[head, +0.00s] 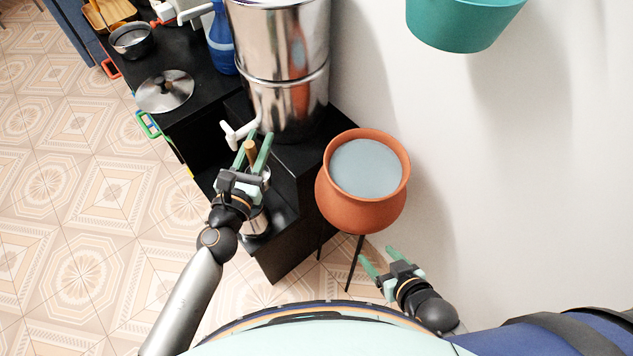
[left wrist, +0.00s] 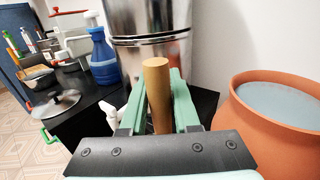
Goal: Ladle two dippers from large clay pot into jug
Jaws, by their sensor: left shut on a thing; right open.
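The large terracotta clay pot (head: 325,190) stands on dark legs, filled near the rim with grey-blue liquid. It also shows at the right of the left wrist view (left wrist: 250,110). My left gripper (head: 253,142) is shut on an upright wooden handle (left wrist: 157,95), apparently the dipper's. The gripper is left of the pot, over the black stand. A shiny metal vessel (head: 256,222) shows partly below the gripper; I cannot tell whether it is the jug, or whether the handle's lower end is in it. My right gripper (head: 379,260) is open and empty, below and right of the pot.
A tall steel cylinder (head: 285,45) with a white tap (head: 238,132) stands behind my left gripper. A metal lid (head: 165,91), a blue bottle (head: 221,40) and a bowl (head: 131,39) are on the black counter. A teal container (head: 462,25) is at upper right.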

